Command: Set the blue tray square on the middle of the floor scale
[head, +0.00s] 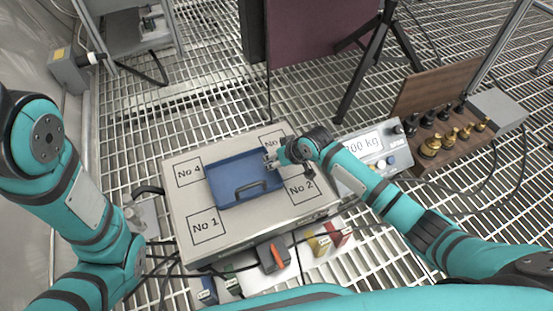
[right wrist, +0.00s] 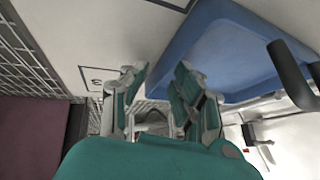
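The blue tray (head: 228,180), with a dark handle (head: 252,187), lies flat near the middle of the floor scale (head: 200,223), its sides roughly in line with the scale's edges. It also shows in the right wrist view (right wrist: 235,55). My right gripper (head: 270,158) is at the tray's right edge in the head view. Whether that finger touches the tray I cannot tell. My left gripper is out of view; only the arm shows.
Marked squares No 1 (head: 208,226), No 2 and No 4 show on the scale; another is partly hidden by my right gripper. A display box (head: 375,150) and a wooden board with brass weights (head: 445,135) stand to the right. Cables and coloured blocks (head: 325,240) lie in front.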

